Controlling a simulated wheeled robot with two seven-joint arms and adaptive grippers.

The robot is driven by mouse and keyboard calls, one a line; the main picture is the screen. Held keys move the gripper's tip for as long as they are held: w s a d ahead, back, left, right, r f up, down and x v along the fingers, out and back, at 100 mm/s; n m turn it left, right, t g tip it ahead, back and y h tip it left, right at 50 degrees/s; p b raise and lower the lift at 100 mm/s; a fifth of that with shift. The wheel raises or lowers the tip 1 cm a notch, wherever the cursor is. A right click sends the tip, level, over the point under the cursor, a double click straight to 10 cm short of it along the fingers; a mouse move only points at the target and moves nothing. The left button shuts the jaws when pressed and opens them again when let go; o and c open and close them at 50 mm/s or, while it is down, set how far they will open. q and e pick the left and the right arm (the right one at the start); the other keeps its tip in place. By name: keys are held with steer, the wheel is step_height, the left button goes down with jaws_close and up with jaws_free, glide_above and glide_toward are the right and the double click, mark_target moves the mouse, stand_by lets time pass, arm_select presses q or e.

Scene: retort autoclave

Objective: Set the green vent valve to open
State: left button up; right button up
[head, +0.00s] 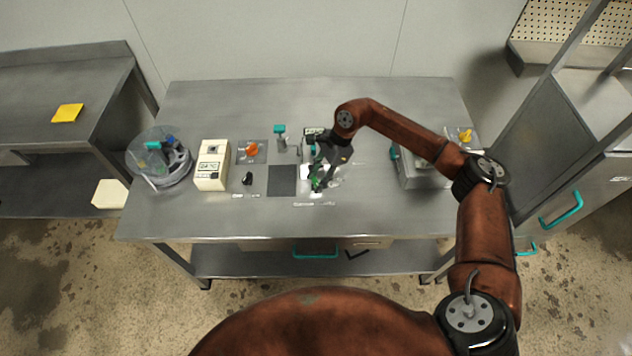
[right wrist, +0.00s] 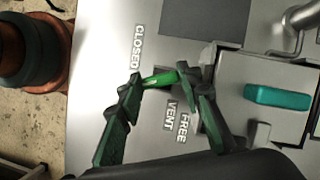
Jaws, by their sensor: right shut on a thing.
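The green vent valve handle (right wrist: 160,80) shows in the right wrist view as a short bright green bar, between the CLOSED label (right wrist: 138,47) and the VENT label (right wrist: 173,113). My right gripper (right wrist: 161,82) has its dark green fingertips at the two ends of the bar and is shut on it. In the head view my right gripper (head: 317,184) reaches down to the middle of the table, and the fingers hide most of the valve. The valve's exact setting is hard to read. My left gripper is not in view.
On the steel table (head: 400,225) stand a cream meter box (head: 211,165), an orange knob (head: 252,150), a round clear container (head: 160,175) and a steel box (head: 425,178) on the right. A teal bar (right wrist: 277,97) lies close beside the valve. The table's front strip is clear.

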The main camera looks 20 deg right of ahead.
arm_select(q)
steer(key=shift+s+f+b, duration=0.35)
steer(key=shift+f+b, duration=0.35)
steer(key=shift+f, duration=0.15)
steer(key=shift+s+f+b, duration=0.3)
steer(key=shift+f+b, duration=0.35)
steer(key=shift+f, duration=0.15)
arm_select(e)
steer(key=shift+w+n+g, duration=0.1)
steer(key=shift+n+g, duration=0.3)
steer(key=shift+n, duration=0.9)
steer(key=o, duration=0.9)
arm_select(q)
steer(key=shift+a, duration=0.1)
arm_select(e)
steer(key=v, duration=1.2)
steer(key=shift+w+a+r, duration=0.1)
steer(key=shift+a, duration=0.1)
